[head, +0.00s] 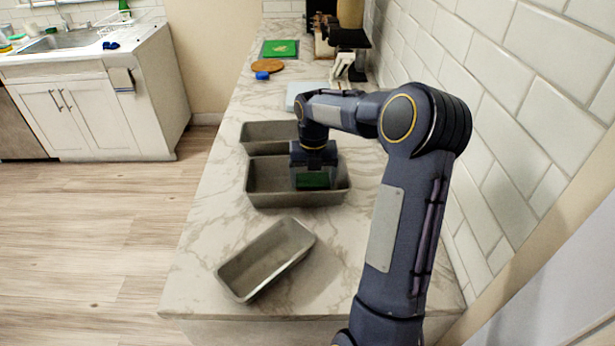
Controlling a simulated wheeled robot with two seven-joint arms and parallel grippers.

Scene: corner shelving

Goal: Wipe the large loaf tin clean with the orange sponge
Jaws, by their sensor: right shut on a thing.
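A grey loaf tin (262,202) stands on the marble counter; it looks the largest of the three tins here. My right gripper (313,178) points down inside this tin, towards its right end. It is shut on a green block (312,181), seen low between the fingers. The block may be a sponge, but no orange shows on it. I cannot tell whether it touches the tin's floor. My left gripper is out of view.
A second grey tin (262,134) stands just behind, and a third (266,258) lies angled in front. A pale board (302,92), blue item (262,76), round wooden board (267,66) and green board (280,48) sit farther back. A tiled wall bounds the right.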

